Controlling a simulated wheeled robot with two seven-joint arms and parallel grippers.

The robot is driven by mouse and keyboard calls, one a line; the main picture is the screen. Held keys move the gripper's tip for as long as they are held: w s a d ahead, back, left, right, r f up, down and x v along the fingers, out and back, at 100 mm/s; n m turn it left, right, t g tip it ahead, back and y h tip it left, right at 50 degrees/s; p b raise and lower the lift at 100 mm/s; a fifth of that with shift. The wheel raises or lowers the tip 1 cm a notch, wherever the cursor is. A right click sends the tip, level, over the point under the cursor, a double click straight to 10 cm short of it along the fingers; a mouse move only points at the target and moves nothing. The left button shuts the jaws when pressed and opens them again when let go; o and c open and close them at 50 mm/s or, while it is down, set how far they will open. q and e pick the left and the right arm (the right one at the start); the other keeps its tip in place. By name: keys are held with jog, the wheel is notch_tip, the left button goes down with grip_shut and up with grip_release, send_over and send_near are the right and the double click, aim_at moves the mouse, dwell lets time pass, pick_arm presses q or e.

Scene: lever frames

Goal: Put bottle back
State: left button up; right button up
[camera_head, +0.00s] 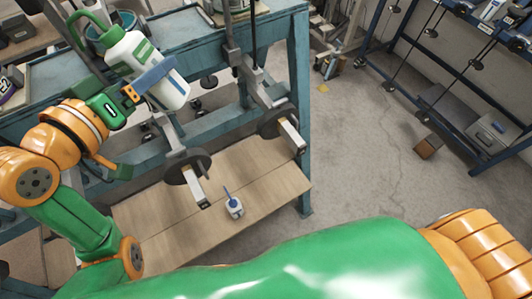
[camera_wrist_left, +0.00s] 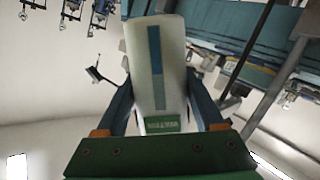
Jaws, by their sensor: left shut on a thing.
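A white bottle (camera_head: 133,50) with green label patches and a green top is in my left gripper (camera_head: 148,80), at the upper left of the head view. My left gripper is shut on it, with a blue finger across its side. The bottle is tilted and held high, in front of the blue-green workbench (camera_head: 298,100). In the left wrist view the bottle (camera_wrist_left: 157,60) stands between the two fingers of the gripper (camera_wrist_left: 162,100), with a blue stripe and a green label showing. My right gripper is not in view.
A small white bottle with a blue nozzle (camera_head: 235,208) stands on the low wooden shelf (camera_head: 265,186). Two dark discs on bars (camera_head: 187,167) hang in front of the bench. A dark rack (camera_head: 440,120) stands at right.

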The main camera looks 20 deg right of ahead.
pick_arm(q)
jog(key=s+a+f+m+g+h, duration=0.3)
jog(key=s+a+f, duration=0.4)
jog(key=s, duration=0.5)
notch_tip(320, 180, down, 3)
jog(key=shift+r+m+g+h, duration=0.2)
jog(key=shift+m+g+h, duration=0.2)
jog(key=shift+m+h, duration=0.25)
